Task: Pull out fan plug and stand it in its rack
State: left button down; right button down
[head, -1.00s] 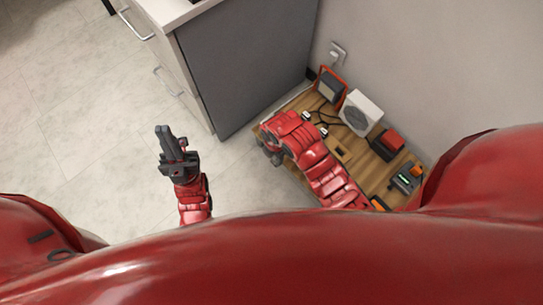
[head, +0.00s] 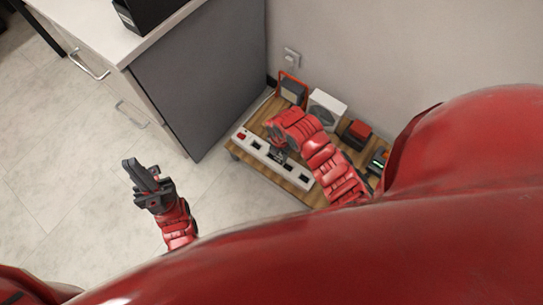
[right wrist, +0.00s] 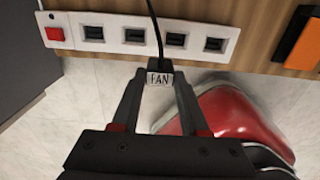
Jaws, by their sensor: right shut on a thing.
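The fan plug (right wrist: 160,76), a dark block with a white FAN label, is between the fingertips of my right gripper (right wrist: 158,82) in the right wrist view. Its black cable runs up across the white power strip (right wrist: 107,34). The plug appears apart from the strip's sockets, at its near edge. The strip also shows in the head view (head: 262,154), with my right gripper (head: 279,156) over it, partly hidden by my arm. My left gripper (head: 146,180) is over the floor, away from the table; its jaw opening is unclear. I cannot pick out the plug rack.
On the wooden table (head: 248,160) stand a white fan box (head: 326,108), a grey box with orange trim (head: 292,92) and a red-topped box (head: 357,132) near the wall. A grey cabinet (head: 200,75) stands left. An orange and black item (right wrist: 300,42) lies right of the strip.

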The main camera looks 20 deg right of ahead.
jog(key=shift+w+d, duration=0.15)
jog(key=shift+d, duration=0.95)
jog(key=w+d+b, duration=0.2)
jog(key=d+b, duration=0.2)
jog(key=d, duration=1)
jog(key=shift+w, duration=0.15)
jog(key=shift+f+b, duration=0.2)
jog(key=shift+b, duration=0.2)
